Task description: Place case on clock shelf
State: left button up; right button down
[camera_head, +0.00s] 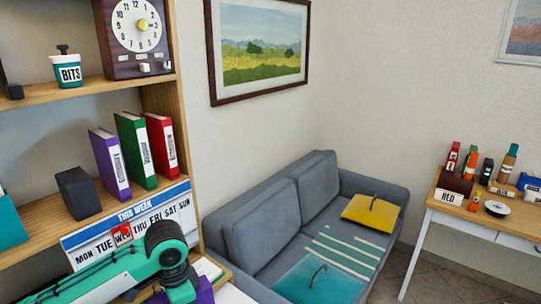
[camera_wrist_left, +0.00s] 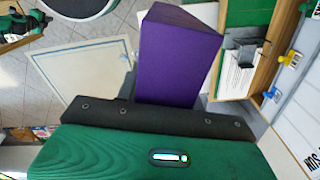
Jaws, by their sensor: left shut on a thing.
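A purple case (camera_wrist_left: 178,55) is held at my left gripper (camera_wrist_left: 155,112), standing out beyond its dark bar in the wrist view. The fingers themselves are hidden. In the head view the case (camera_head: 203,292) shows only partly at the bottom edge, below my left wrist and in front of the bookcase. The clock (camera_head: 137,25) stands on the upper shelf (camera_head: 95,92), well above the case. My right gripper does not show in the head view.
The clock shelf also holds a BITS pot (camera_head: 67,68); there is bare board between it and the clock. The middle shelf holds a purple binder (camera_head: 108,163), a green binder (camera_head: 134,148), a red binder (camera_head: 161,143) and a dark box (camera_head: 77,193). A week board (camera_head: 130,226) hangs below.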

pick_arm(q)
jog(key=s+a+f+n, duration=0.2)
jog(key=s+n, duration=0.3)
jog(key=n, duration=0.6)
jog(key=shift+s+f, duration=0.35)
jog(key=shift+f, duration=0.15)
jog(key=shift+d, duration=0.1)
